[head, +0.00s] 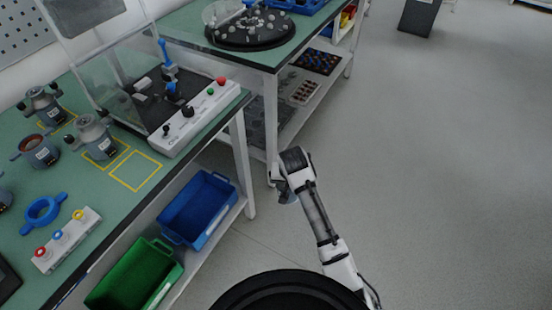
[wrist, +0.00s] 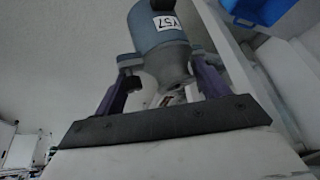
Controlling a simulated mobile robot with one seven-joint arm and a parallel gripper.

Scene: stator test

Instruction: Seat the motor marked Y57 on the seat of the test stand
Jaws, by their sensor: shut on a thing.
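The motor marked Y57 (wrist: 155,30) is a blue-grey cylinder with a white label. In the wrist view it sits between the two purple fingers of my gripper (wrist: 163,82), which is shut on it. In the head view my gripper (head: 285,194) hangs over the floor, right of the bench; only a small grey part of the motor shows under it. The test stand (head: 144,106) is on the bench, with a dark bed, blue clamp parts (head: 168,62), a raised clear cover (head: 100,65) and a white control panel (head: 195,117). The seat itself is hard to make out.
Several other motors (head: 94,138) stand on the green bench (head: 100,205), left of the stand. One yellow outlined square (head: 135,171) is empty. A blue ring (head: 43,210) and a button box (head: 67,240) lie nearer. Blue (head: 199,210) and green (head: 135,277) bins sit below.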

